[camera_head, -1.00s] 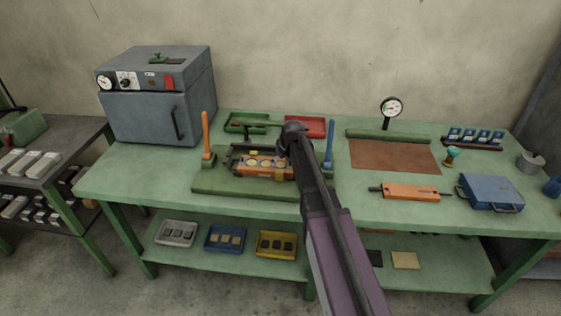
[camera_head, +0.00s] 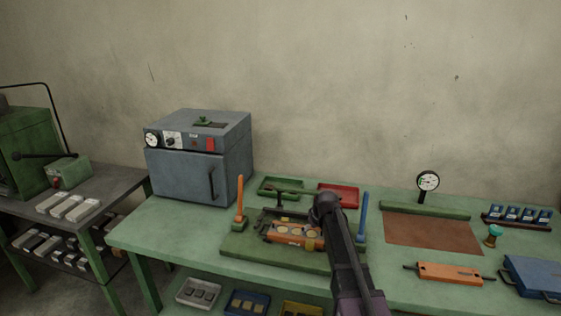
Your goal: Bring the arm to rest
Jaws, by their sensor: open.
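My arm reaches up from the bottom of the head view. My gripper (camera_head: 326,208) is at its dark far end, beside and over the right part of the green base fixture (camera_head: 238,247). Its jaws are open, but the fingers are largely hidden by the wrist and I cannot make out whether they touch anything. An orange block with several round yellowish pieces (camera_head: 291,236) sits in the fixture, to the left of my arm. An orange upright lever (camera_head: 240,203) and a blue one (camera_head: 363,217) stand at the fixture's two sides.
A grey oven (camera_head: 182,178) stands on the green bench (camera_head: 170,240) at left. Green (camera_head: 270,186) and red (camera_head: 345,197) trays lie behind the fixture. At right are a dial gauge (camera_head: 428,183), brown sheet (camera_head: 420,234), orange tool (camera_head: 448,272) and blue case (camera_head: 532,279).

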